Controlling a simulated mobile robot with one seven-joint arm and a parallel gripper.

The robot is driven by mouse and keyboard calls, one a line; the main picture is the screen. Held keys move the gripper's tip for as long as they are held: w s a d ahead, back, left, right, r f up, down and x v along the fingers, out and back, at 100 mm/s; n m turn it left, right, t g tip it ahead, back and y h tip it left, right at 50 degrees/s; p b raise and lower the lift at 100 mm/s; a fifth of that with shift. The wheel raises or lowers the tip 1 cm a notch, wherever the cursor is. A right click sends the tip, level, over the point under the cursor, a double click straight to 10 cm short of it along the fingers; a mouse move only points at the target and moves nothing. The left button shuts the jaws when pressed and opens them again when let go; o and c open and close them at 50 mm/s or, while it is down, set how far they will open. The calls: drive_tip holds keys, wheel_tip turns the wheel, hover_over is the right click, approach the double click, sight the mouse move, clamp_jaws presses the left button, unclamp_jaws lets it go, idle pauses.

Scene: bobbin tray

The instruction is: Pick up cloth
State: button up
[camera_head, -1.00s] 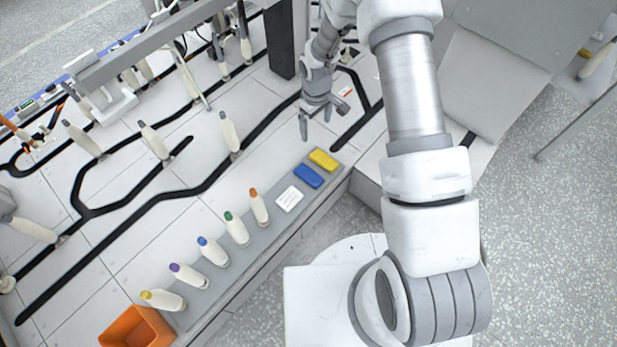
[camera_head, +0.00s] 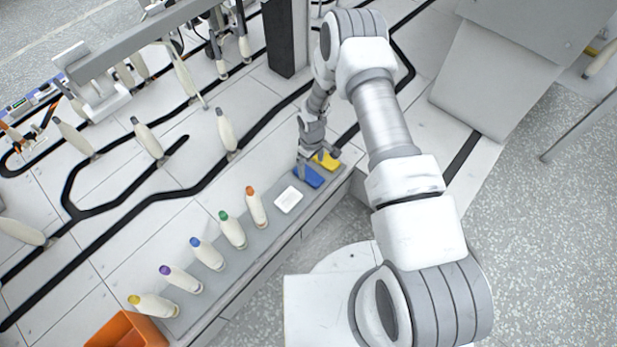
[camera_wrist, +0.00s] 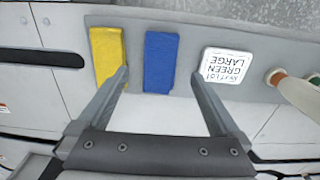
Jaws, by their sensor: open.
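A blue rectangular piece (camera_head: 309,178) and a yellow one (camera_head: 328,161) lie flat side by side on the grey strip at the table's edge. Either could be a cloth; I cannot tell which one is. My gripper (camera_head: 306,169) is open and empty, over or just behind the blue piece, partly covering it. In the wrist view, the blue piece (camera_wrist: 161,62) lies between the lines of my two fingertips (camera_wrist: 160,75). The yellow piece (camera_wrist: 107,53) is beside the left finger, which overlaps its lower corner. I cannot tell how high the fingertips are.
A white card (camera_head: 288,200) lies next to the blue piece; the wrist view reads "NEXT LOT GREEN LARGE" on it (camera_wrist: 226,66). Several bobbins with coloured tips, such as the orange-tipped one (camera_head: 256,209), stand along the strip. An orange bin (camera_head: 125,331) is at the near end.

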sight(311, 175)
wheel_tip(311, 175, down, 6)
drive_tip(key=shift+a+r+b, duration=0.1)
drive_tip(key=shift+b, duration=1.15)
drive_tip(key=c, duration=1.3)
